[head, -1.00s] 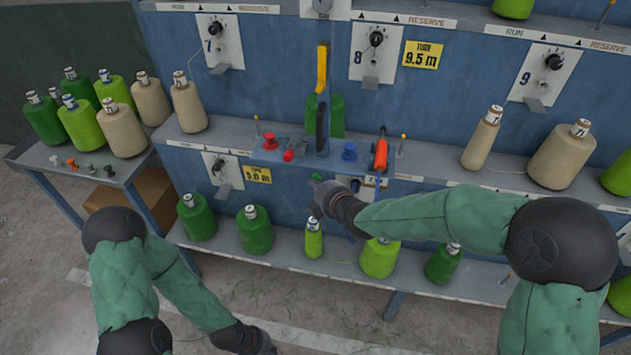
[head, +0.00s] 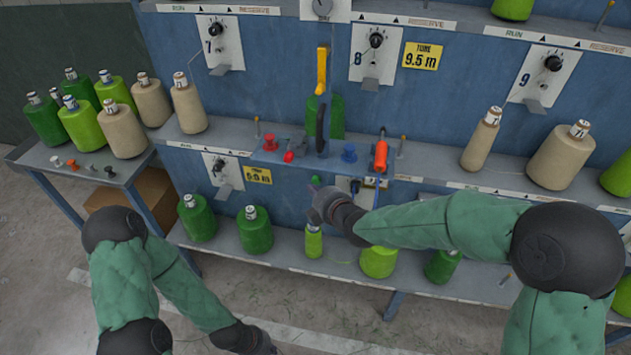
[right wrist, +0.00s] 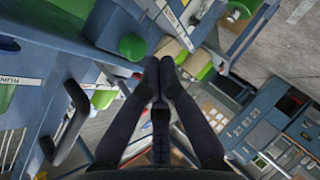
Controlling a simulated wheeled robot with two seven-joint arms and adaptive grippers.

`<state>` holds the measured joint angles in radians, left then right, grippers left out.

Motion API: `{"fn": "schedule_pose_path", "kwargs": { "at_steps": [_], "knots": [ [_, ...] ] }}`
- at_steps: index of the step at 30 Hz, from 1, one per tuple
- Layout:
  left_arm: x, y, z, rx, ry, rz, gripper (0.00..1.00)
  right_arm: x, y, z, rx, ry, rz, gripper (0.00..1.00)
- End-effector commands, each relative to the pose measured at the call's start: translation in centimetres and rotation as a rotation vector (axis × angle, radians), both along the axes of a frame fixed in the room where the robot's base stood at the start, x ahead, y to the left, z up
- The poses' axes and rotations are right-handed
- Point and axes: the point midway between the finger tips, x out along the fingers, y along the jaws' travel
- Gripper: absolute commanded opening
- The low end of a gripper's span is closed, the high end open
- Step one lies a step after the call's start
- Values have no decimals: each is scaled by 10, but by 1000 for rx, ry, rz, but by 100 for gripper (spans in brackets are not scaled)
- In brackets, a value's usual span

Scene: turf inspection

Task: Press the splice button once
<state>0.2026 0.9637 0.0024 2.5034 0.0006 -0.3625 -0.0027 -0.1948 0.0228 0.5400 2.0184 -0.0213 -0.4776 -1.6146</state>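No legible label marks the splice button. A blue panel between the shelves carries a red button (head: 270,142), a small red knob (head: 288,157), a blue button (head: 349,153) and a green button (head: 316,180). A green dome button also shows large in the right wrist view (right wrist: 132,46). My right gripper (head: 318,192) is just below the green button in the head view; contact cannot be told. In the right wrist view its fingertips (right wrist: 159,65) are together, with nothing between them. My left gripper (head: 265,347) hangs low at the bottom edge, its fingers partly cut off.
A black handle (head: 320,128) and an orange-red cylinder (head: 381,156) stick out from the panel close to the buttons. Green spools (head: 255,230) stand on the lower shelf and beige spools (head: 562,157) on the middle one. A side table (head: 95,180) with spools stands at left.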

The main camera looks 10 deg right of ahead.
Motion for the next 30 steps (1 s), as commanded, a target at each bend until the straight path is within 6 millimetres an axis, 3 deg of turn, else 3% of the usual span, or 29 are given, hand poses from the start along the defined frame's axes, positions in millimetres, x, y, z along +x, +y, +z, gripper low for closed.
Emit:
{"fn": "schedule_pose_path", "kwargs": {
  "at_steps": [9, 24, 30],
  "knots": [
    [0, 0, 1, 0, 0, 0, 0, -3, 1, 0, 0, 2, 1, 0],
    [0, 0, 14, 0, 0, 0, 0, -42, 14, 0, 0, 2, 1, 0],
    [0, 0, 16, 0, 0, 0, 0, -48, 16, -1, 0, 2, 1, 0]
  ]
}}
